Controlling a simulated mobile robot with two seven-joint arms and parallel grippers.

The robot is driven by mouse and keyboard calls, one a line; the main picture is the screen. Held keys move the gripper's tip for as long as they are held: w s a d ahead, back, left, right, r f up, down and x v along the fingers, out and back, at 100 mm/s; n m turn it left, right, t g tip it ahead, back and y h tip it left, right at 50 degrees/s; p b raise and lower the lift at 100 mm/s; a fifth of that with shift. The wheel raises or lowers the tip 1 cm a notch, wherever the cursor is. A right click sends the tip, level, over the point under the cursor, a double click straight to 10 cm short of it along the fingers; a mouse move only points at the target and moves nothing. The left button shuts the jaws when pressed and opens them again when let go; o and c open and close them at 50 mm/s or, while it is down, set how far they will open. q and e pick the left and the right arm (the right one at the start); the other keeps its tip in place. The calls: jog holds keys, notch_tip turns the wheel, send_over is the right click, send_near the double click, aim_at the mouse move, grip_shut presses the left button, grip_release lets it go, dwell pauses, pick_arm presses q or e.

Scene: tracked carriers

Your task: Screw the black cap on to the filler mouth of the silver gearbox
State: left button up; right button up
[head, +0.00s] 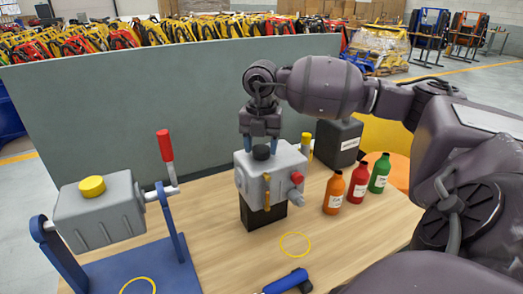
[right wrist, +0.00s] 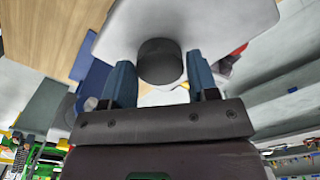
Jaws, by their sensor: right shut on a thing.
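The silver gearbox (head: 290,160) stands on a black block on the wooden table, and its underside-turned grey body fills the top of the right wrist view (right wrist: 215,18). The black cap (head: 261,153) is at its top, at the filler mouth; the mouth is hidden under it. My right gripper (head: 262,146) comes down from above with its blue fingers on either side of the cap, shut on it. In the right wrist view the round black cap (right wrist: 160,62) sits between the fingertips, against the grey body. How far it is threaded cannot be told. My left gripper is out of view.
A second grey housing (head: 100,215) with a yellow cap hangs in a blue stand at left, beside a red-handled lever (head: 165,147). Orange (head: 334,192), red (head: 357,180) and green (head: 379,174) bottles and a dark canister (head: 338,143) stand right. A blue tool (head: 287,281) lies in front.

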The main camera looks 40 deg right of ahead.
jog(key=m+p, duration=0.1)
jog(key=m, duration=0.4)
jog(key=shift+r+p, duration=0.1)
jog(key=shift+p, duration=0.2)
jog(key=m+p, duration=0.1)
jog(key=m, duration=0.2)
jog(key=shift+m, duration=0.9)
jog(key=o, duration=0.7)
